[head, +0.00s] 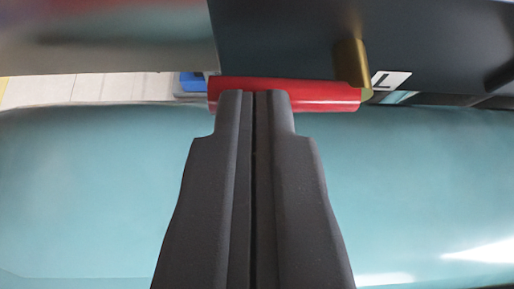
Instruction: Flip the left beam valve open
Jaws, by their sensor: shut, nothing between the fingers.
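A red bar-shaped handle (320,96) lies level across the upper middle of the view, probably the left beam valve's lever. A brass-coloured piece (351,63) stands at its right end, beside a small white label with an "L" (390,80). My gripper (254,97) is shut and empty. Its fingertips overlap the lower edge of the red handle in the picture; I cannot tell whether they touch it. The fingers hide part of the handle's lower left side.
A dark panel (280,40) hangs above the handle. A large teal rounded surface (110,190) fills the lower view on both sides of my gripper. A small blue piece (191,82) and pale planking (90,88) show at the left.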

